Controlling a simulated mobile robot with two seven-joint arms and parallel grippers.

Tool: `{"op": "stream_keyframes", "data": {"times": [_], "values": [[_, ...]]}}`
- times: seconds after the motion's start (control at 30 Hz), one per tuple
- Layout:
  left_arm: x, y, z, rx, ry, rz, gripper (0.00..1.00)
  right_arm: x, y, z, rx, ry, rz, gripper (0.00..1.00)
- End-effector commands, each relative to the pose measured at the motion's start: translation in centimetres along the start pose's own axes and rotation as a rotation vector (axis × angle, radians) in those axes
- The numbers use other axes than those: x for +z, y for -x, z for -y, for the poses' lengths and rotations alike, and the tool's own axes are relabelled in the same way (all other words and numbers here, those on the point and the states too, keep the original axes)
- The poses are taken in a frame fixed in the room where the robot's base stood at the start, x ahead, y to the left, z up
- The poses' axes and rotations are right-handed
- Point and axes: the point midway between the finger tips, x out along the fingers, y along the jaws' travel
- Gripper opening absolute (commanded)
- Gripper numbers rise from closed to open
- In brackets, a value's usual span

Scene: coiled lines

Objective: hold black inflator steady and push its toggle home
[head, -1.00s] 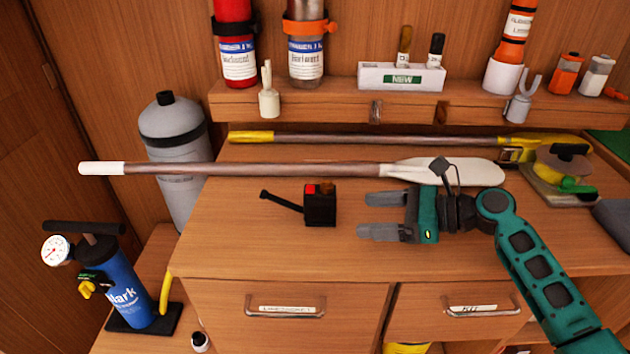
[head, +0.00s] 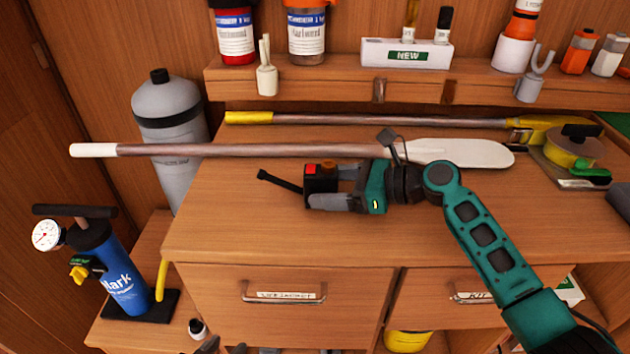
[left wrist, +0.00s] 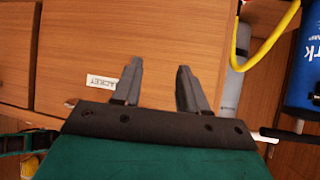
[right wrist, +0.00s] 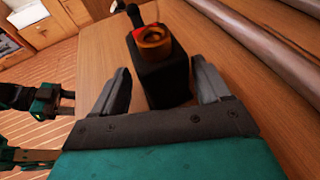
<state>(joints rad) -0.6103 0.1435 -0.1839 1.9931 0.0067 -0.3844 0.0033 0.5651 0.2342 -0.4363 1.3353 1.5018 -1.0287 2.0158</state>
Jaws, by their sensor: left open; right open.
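The black inflator (head: 320,185) stands on the wooden counter, with red and orange parts on top. Its black lever-like toggle (head: 279,181) sticks out to the left. My right gripper (head: 328,186) is open, with its fingers on either side of the inflator body. In the right wrist view the inflator (right wrist: 163,84) stands between the two fingers, with a gap at the left finger; contact at the right finger is unclear. My left gripper (head: 223,346) shows only its tips at the bottom edge. It is open and empty, in front of the drawers, in the left wrist view (left wrist: 160,66).
A paddle (head: 240,150) and a second yellow-ended one (head: 390,121) lie behind the inflator. A shelf with bottles runs along the back. A blue pump (head: 119,280) and grey cylinder (head: 170,125) stand at left. The counter left of the inflator is clear.

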Motion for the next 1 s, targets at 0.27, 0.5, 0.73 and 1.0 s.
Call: {"op": "stream_keyframes", "data": {"times": [0.27, 0.5, 0.73, 1.0], "values": [[0.64, -0.05, 0.24, -0.005, -0.003, 0.013, 0.43, -0.01, -0.97, -0.02, 0.001, 0.002, 0.000, 0.76], [0.73, 0.00, 0.27, -0.005, -0.002, 0.014, 0.43, -0.04, -0.95, -0.03, 0.001, 0.001, 0.000, 0.71], [0.76, 0.03, 0.29, -0.006, -0.002, 0.014, 0.43, -0.06, -0.94, -0.03, 0.001, 0.001, -0.001, 0.49], [0.76, 0.04, 0.30, -0.006, -0.002, 0.014, 0.43, -0.08, -0.93, -0.03, 0.001, 0.001, -0.001, 0.27]]}}
